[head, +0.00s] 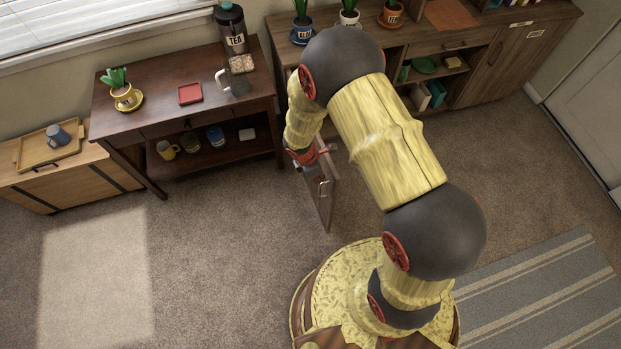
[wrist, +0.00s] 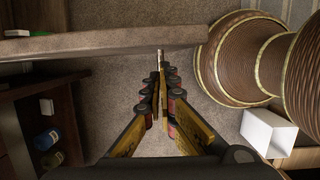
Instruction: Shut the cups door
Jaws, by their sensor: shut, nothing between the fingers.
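A dark brown cabinet door (head: 324,192) stands swung open from the sideboard, jutting out over the carpet, with a metal handle on its right-hand face. I cannot read a cups label on it. My gripper (head: 322,151) is at the upper part of this door, partly hidden by my arm. In the wrist view the door's edge (wrist: 100,45) runs across the upper left and middle. My gripper (wrist: 160,80) is shut and empty there, its fingertips close to the door's edge. I cannot tell whether they touch.
The sideboard (head: 480,60) has open shelves and a closed labelled door (head: 497,68). Potted plants stand on top. A dark table (head: 150,95) with mugs on its lower shelf stands left of the open door. Carpet (head: 220,240) left of the door is clear.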

